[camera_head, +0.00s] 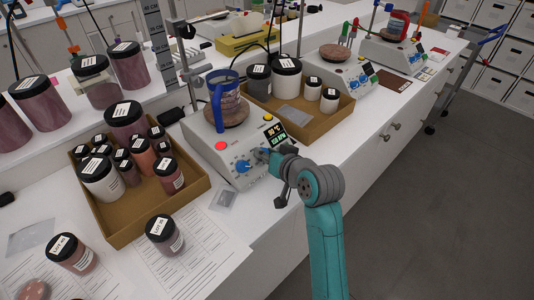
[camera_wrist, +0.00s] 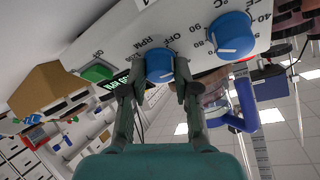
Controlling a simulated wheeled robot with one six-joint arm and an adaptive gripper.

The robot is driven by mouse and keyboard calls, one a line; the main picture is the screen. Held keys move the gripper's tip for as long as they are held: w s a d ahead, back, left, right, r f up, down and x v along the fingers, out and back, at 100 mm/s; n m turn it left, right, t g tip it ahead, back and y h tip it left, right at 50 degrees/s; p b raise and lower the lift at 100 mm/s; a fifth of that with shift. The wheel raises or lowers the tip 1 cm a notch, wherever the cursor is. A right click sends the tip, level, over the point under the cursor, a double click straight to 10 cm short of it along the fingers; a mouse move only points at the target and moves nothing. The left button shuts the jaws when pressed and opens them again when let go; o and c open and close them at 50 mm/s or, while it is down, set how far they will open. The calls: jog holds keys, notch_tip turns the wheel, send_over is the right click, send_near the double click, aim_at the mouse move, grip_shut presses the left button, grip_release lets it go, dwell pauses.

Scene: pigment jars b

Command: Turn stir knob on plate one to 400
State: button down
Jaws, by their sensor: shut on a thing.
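The nearest hotplate (camera_head: 232,150) stands on the white bench, with a glass beaker (camera_head: 226,105) in a blue clamp on its top. Its stir knob (camera_wrist: 159,68), blue and marked RPM and OFF, sits between the fingers of my gripper (camera_wrist: 156,80) in the wrist view. My gripper (camera_head: 266,156) is shut on this knob at the front panel and mostly hides it in the head view. The temperature knob (camera_head: 243,166) is beside it, and also shows in the wrist view (camera_wrist: 231,36). The display (camera_head: 274,131) reads 90 °C above a green RPM line too small to read surely.
A cardboard tray (camera_head: 135,228) of pigment jars stands left of the plate, and another tray (camera_head: 307,132) is behind it to the right. A second hotplate (camera_head: 352,77) is farther along. The floor at right is clear.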

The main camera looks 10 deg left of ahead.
jog(key=m+h, duration=0.1)
jog(key=m, duration=0.2)
jog(key=m+h, duration=0.1)
jog(key=m, duration=0.2)
jog(key=shift+a+h, duration=0.1)
jog(key=shift+h, duration=0.2)
jog(key=shift+r+m+h, duration=0.1)
jog(key=shift+m+h, duration=0.6)
jog(key=shift+m, duration=1.6)
jog(key=c, duration=0.8)
grip_release()
jog(key=shift+c, duration=0.2)
jog(key=shift+s, duration=0.1)
jog(key=v, duration=1.2)
jog(key=shift+w+r, duration=0.2)
jog(key=shift+w, duration=0.05)
